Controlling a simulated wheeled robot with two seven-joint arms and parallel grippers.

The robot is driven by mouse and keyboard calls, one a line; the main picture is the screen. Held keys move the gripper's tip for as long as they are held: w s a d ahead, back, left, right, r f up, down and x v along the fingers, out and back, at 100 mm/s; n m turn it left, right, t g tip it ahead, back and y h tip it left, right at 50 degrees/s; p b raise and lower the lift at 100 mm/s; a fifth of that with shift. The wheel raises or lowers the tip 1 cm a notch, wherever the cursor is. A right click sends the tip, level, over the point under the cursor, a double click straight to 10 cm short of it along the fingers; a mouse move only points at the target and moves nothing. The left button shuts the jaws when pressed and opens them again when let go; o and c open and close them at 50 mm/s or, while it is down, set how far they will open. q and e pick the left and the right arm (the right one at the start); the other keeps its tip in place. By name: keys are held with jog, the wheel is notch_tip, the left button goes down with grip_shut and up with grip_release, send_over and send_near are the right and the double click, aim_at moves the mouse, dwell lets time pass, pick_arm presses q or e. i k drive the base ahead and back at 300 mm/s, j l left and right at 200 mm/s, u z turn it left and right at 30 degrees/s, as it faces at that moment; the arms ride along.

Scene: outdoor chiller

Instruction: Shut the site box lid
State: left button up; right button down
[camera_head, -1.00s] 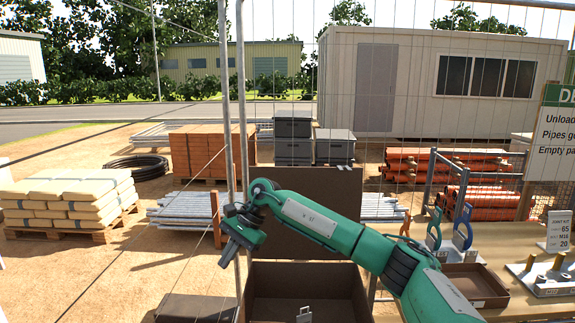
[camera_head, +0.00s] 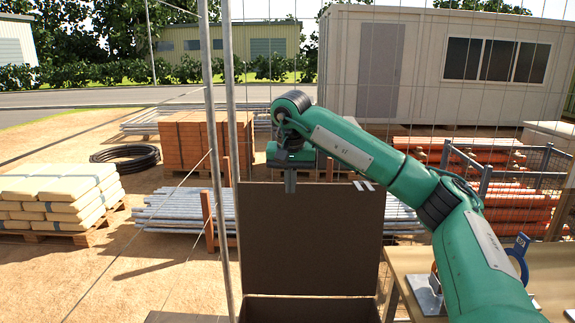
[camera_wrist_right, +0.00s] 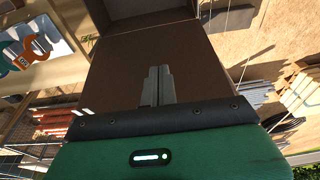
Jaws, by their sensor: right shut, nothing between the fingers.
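The site box (camera_head: 310,308) is dark brown and stands at the bottom centre of the head view, cut off by the lower edge. Its lid (camera_head: 312,240) stands open, raised upright at the back of the box. My right gripper (camera_head: 290,190) points down at the lid's top edge, left of its middle, with its fingers shut and empty. In the right wrist view the shut fingers (camera_wrist_right: 157,72) lie over the brown lid panel (camera_wrist_right: 115,70), with the box (camera_wrist_right: 140,8) beyond at the top. I cannot tell whether they touch the lid. My left gripper is not in view.
A wooden bench (camera_head: 405,265) with a blue-handled tool (camera_head: 519,250) stands right of the box. Thin fence poles (camera_head: 212,150) rise left of it. Steel pipes (camera_head: 175,212), bricks (camera_head: 190,140) and stacked sacks (camera_head: 60,195) lie behind and left.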

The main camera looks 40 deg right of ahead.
aim_at(325, 239)
jog(key=i+l, duration=0.7)
